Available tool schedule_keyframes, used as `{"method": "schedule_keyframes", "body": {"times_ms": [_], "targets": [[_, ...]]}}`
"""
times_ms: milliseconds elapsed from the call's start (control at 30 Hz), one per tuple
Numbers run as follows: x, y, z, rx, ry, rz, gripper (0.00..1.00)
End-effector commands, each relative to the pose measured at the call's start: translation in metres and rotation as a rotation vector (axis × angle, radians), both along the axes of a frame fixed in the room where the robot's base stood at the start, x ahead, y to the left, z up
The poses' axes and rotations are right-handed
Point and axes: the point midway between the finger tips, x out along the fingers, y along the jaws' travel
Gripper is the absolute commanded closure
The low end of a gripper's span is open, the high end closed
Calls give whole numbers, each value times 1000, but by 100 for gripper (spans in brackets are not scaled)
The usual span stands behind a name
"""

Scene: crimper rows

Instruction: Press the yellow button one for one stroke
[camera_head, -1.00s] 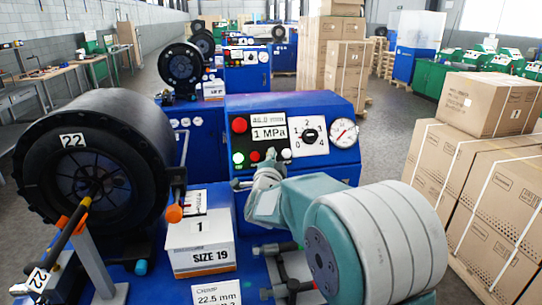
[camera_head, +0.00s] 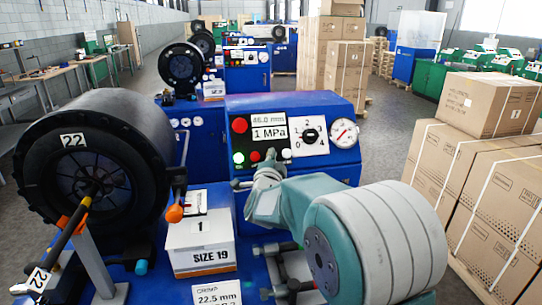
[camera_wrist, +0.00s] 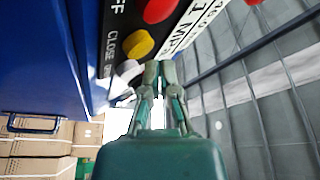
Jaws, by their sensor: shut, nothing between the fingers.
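The yellow button (camera_wrist: 138,43) sits on the black strip of the control panel in the wrist view, between a red button (camera_wrist: 158,10) and a pale button (camera_wrist: 128,70). The word CLOSE is printed next to it. My gripper (camera_wrist: 158,66) is shut and empty. Its tips appear just below and right of the yellow button; I cannot tell whether they touch the panel. In the head view, my gripper (camera_head: 269,160) is in front of the lower panel. I cannot make out the yellow button there; my gripper may hide it.
The blue machine's panel has a red button (camera_head: 240,125), a lit green button (camera_head: 238,158), a rotary dial (camera_head: 310,136) and a gauge (camera_head: 344,132). A SIZE 19 box (camera_head: 200,245) stands below left. Stacked cartons (camera_head: 468,190) stand to the right.

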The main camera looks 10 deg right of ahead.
Motion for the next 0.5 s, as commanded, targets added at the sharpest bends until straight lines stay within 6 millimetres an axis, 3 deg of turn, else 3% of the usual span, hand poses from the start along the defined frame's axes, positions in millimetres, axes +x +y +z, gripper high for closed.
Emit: {"method": "schedule_keyframes", "body": {"times_ms": [500], "targets": [[6,-1,-3,0,0,0,100]]}}
